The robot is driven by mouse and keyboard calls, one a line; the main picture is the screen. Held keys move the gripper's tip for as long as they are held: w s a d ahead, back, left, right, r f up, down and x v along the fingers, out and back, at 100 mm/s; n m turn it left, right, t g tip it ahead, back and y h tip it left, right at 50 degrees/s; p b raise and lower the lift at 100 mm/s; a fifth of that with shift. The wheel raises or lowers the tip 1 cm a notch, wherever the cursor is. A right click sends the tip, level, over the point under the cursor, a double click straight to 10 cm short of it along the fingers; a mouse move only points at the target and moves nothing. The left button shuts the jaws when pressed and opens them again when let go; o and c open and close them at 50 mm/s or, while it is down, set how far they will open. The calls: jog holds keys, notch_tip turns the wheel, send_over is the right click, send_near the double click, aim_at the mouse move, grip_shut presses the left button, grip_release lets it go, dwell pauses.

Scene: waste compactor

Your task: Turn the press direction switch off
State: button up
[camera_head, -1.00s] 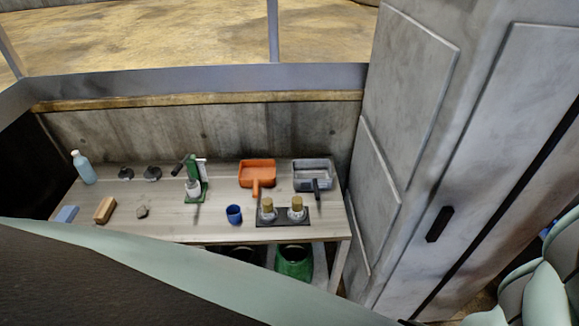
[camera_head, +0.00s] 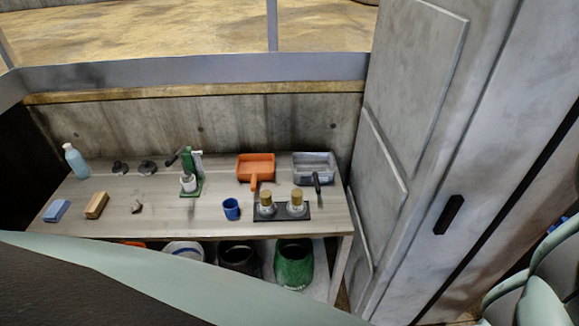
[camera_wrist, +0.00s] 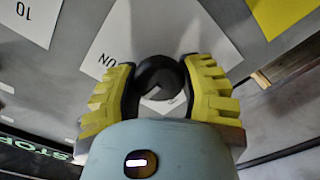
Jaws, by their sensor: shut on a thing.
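In the wrist view a round black knob, the press direction switch (camera_wrist: 156,76), stands on a grey panel (camera_wrist: 75,22). A white label (camera_wrist: 120,35) with upside-down lettering, seemingly "ON", lies behind it. My gripper (camera_wrist: 162,82) has yellow ridged fingers, one on each side of the knob, and is shut on it. The knob's lower part and its exact setting are partly hidden by my gripper. In the head view neither the switch nor my gripper shows.
The wrist view also shows a "10" label (camera_wrist: 38,22), a yellow label (camera_wrist: 285,12) and a "STOP" strip (camera_wrist: 38,150). In the head view a cluttered table (camera_head: 160,213) stands left of a grey cabinet (camera_head: 405,90) with a black handle (camera_head: 448,214).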

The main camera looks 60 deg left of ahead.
jog(key=o, duration=1.2)
jog(key=shift+s, duration=0.1)
jog(key=shift+v, duration=5.95)
jog(key=shift+d, duration=0.1)
